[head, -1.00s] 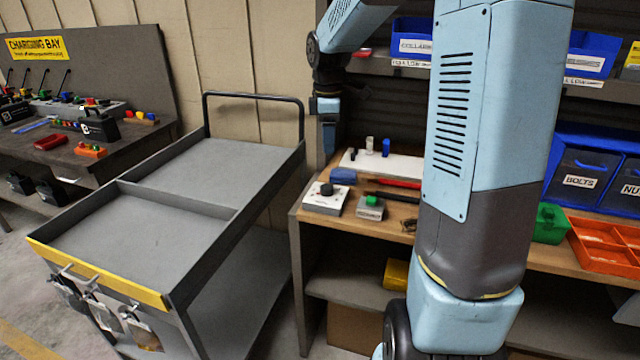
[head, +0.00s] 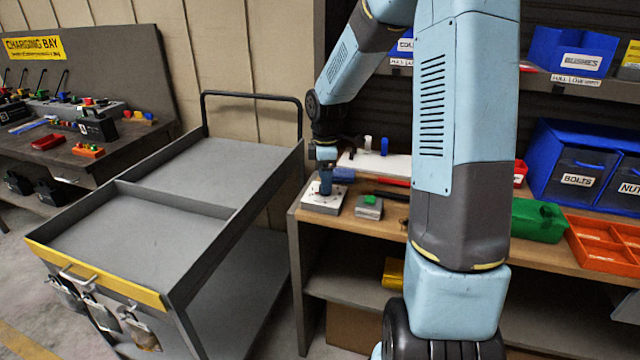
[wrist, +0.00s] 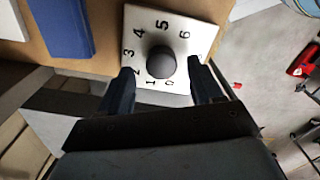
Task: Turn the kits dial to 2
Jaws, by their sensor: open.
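The kits dial is a dark round knob (wrist: 162,62) on a white plate (wrist: 163,28) with the numbers 0 to 6 around it in the wrist view. Its pointer cannot be made out, so the setting cannot be told. In the head view the white dial box (head: 322,201) sits at the left end of the wooden bench, its knob hidden by my gripper. My gripper (head: 326,184) points down over the box. In the wrist view my gripper (wrist: 159,78) is open, one finger on each side of the knob, with gaps visible.
A grey box with a green button (head: 369,206) stands just right of the dial box. A blue block (head: 343,174) lies behind it. A grey cart (head: 170,215) stands to the left. A green bin (head: 538,220) and an orange tray (head: 605,245) are farther right.

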